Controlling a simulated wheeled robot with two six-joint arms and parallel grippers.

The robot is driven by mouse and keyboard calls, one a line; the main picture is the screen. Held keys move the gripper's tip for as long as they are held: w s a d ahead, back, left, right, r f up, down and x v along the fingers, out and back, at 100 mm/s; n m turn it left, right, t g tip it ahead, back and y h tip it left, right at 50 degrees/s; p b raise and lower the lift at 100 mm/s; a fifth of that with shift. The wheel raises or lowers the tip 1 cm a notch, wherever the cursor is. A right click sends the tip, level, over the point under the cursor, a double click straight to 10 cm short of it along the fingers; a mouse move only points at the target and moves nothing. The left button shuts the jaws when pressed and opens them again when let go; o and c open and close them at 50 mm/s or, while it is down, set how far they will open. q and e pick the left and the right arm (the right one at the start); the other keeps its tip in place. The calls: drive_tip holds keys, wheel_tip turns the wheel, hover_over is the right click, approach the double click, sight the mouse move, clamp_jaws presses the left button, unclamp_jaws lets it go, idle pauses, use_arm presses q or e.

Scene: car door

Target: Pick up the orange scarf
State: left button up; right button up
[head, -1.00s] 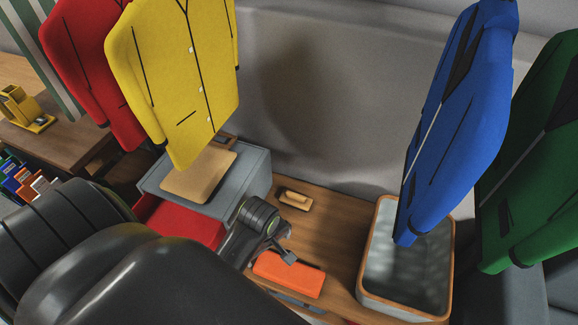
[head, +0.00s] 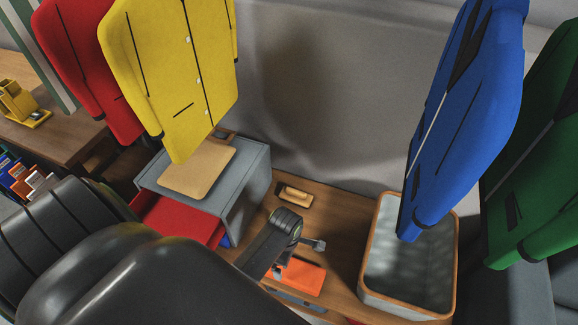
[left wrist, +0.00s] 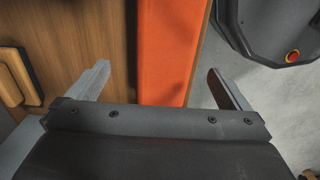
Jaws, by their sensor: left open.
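The orange scarf (head: 302,275) lies as a flat folded strip on the wooden bench top, near its front edge. My left gripper (head: 298,256) is over the scarf and hides part of it in the head view. In the left wrist view the scarf (left wrist: 172,50) runs between the two spread fingers of the left gripper (left wrist: 160,85), which is open and empty. The gap in height between fingers and scarf is hard to tell. My right gripper is not in view.
A wood-rimmed bin (head: 366,262) stands right of the scarf. A grey shelf box (head: 250,185) with a red drawer (head: 180,220) stands left. A small wooden block (head: 293,195) lies behind. Yellow (head: 180,75) and blue (head: 465,120) coats hang above.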

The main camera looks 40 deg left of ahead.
sight(289, 267)
use_arm(q)
drive_tip(key=shift+f, duration=0.8)
drive_tip(key=f, duration=0.2)
drive_tip(key=d+f+b, duration=0.1)
drive_tip(key=f, duration=0.1)
drive_tip(key=shift+s+d, duration=0.15)
drive_tip(key=shift+s, duration=0.05)
drive_tip(key=shift+f, duration=0.6)
drive_tip(key=shift+c, duration=0.3)
drive_tip(key=c, duration=1)
